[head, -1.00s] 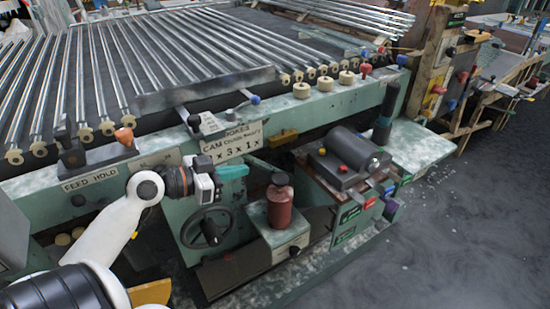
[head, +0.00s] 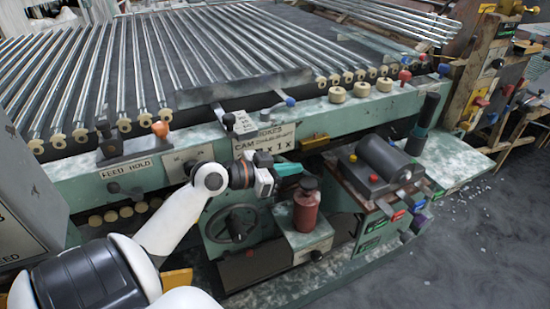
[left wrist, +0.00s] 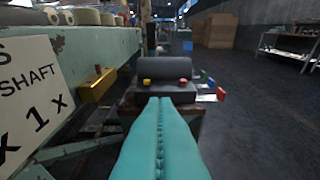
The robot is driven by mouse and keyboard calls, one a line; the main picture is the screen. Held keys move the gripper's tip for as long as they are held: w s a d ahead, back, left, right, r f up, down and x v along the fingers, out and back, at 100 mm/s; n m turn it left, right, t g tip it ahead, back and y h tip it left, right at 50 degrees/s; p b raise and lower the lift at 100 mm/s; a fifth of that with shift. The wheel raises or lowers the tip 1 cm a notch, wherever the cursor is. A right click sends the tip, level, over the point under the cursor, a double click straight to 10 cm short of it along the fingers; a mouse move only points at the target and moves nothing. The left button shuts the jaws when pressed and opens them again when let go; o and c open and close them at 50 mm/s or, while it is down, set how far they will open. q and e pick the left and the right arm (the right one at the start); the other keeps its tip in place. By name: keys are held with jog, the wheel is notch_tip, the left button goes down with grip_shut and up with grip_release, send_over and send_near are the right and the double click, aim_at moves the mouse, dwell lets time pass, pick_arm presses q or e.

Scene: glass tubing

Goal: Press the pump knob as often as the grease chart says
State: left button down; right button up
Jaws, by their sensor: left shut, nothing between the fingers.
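The pump is a red canister (head: 306,213) with a dark round knob (head: 308,184) on top, upright on a pale green block. The grease chart (head: 264,140) is a white sign on the green rail, partly covered by my left arm; "CAM", "SHAFT" and "x 1 x" are readable. The chart also shows close at the left of the left wrist view (left wrist: 32,98). My left gripper (head: 297,168) has teal fingers, shut and empty, just above and left of the knob in the head view. Its fingers fill the lower middle of the left wrist view (left wrist: 160,100), where I cannot make out the knob. My right gripper is not seen.
A handwheel (head: 241,222) is below my left wrist. A dark motor (head: 385,160) with red and yellow buttons stands right of the pump. A yellow bracket (head: 314,141) sits on the rail. Metal tubes (head: 200,60) lie behind.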

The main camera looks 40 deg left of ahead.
aim_at(302, 187)
pick_arm(q)
jog(key=x, duration=0.3)
jog(key=shift+w+d, duration=0.15)
jog(key=shift+w, duration=0.2)
notch_tip(302, 187, down, 3)
jog(key=shift+s+b, duration=0.2)
jog(key=shift+b, duration=0.1)
jog(key=shift+f, duration=0.55)
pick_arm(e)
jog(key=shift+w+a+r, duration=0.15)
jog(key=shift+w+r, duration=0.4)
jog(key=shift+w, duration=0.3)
pick_arm(q)
notch_tip(302, 187, down, 2)
jog(key=shift+f+b, duration=0.1)
jog(key=shift+b, duration=1)
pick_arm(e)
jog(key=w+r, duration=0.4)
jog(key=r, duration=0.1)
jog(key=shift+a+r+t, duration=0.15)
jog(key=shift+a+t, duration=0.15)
pick_arm(q)
jog(key=shift+f, duration=0.1)
jog(key=shift+s, duration=0.15)
